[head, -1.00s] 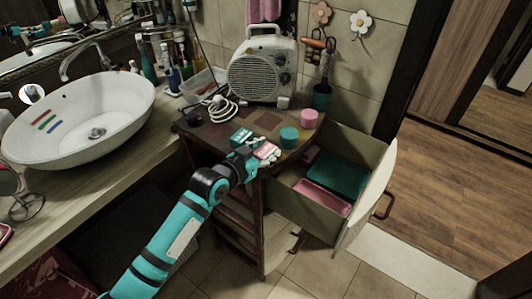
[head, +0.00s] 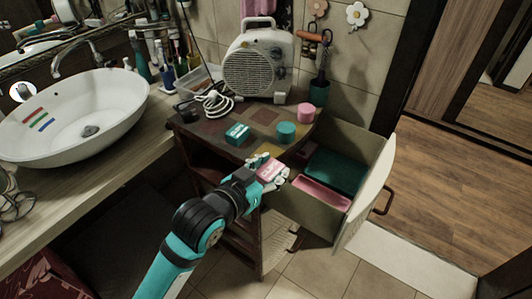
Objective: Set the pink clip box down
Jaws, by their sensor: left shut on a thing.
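The pink clip box (head: 268,171), with a pale label on top, is in my left gripper (head: 272,178) in the head view. The gripper is shut on it, in front of the near edge of the small wooden cabinet. The box is close to the left side of the open drawer (head: 374,200). In the drawer lie a pink tray (head: 321,194) and a teal tray (head: 336,172). My right gripper is not in view.
On the cabinet top (head: 215,137) stand a teal box (head: 237,133), a teal round tub (head: 285,132), a pink round tub (head: 305,112) and a white heater (head: 258,68). A white coiled cable (head: 215,103) lies at the back left. A basin (head: 75,115) stands at left.

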